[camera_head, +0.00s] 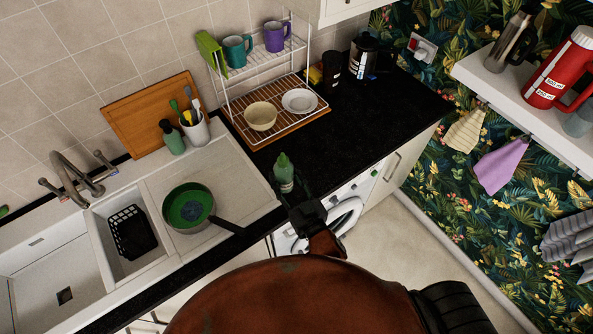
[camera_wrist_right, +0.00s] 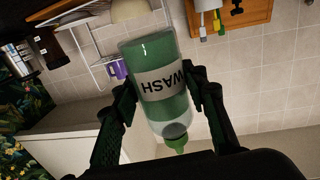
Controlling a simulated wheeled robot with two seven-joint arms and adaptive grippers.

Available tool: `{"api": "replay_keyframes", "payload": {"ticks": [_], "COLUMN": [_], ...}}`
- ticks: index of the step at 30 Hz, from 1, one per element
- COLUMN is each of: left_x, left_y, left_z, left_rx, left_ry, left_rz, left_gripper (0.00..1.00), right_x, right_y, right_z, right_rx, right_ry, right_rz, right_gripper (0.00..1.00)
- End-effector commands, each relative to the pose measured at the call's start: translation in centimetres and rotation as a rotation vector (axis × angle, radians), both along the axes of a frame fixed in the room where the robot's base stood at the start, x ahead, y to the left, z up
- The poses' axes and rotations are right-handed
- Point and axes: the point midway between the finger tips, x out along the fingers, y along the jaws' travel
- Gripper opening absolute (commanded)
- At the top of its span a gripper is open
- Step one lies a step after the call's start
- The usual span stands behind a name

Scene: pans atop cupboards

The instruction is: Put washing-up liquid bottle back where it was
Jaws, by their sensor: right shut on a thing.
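The washing-up liquid bottle (camera_head: 284,174) is green and clear with a green cap and looks roughly upright in the head view. In the right wrist view the bottle (camera_wrist_right: 165,85) shows a WASH label, inverted in that picture, with its cap towards the bottom. My right gripper (camera_head: 295,192) is shut on it, with one finger on each side in the right wrist view (camera_wrist_right: 163,88). The bottle appears near the front edge of the black worktop (camera_head: 375,115); whether it touches the worktop cannot be told. My left gripper is not in view.
A pan (camera_head: 188,208) lies on the drainer, its handle towards the front edge. The dish rack (camera_head: 270,128) holds a bowl, a plate and mugs. A dark green bottle (camera_head: 172,137) and a utensil pot (camera_head: 196,128) stand behind the drainer. Bare worktop lies right of the rack.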

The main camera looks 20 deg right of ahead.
Motion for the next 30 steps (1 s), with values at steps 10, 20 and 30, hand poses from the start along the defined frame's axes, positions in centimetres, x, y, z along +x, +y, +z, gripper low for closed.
{"api": "replay_keyframes", "payload": {"ticks": [10, 20, 30], "left_x": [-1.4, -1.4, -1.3], "left_y": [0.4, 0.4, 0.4], "left_z": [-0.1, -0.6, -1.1], "left_rx": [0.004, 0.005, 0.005], "left_ry": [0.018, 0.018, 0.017], "left_rz": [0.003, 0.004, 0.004], "left_gripper": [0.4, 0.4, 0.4], "right_x": [6.7, 9.3, 9.8], "right_y": [-4.3, -6.0, -6.4], "right_z": [-4.5, -8.2, -11.8], "right_rx": [-0.001, 0.001, 0.002], "right_ry": [0.001, -0.003, -0.001], "right_rz": [-0.003, -0.002, -0.003], "right_gripper": [0.0, 0.0, 0.0]}}
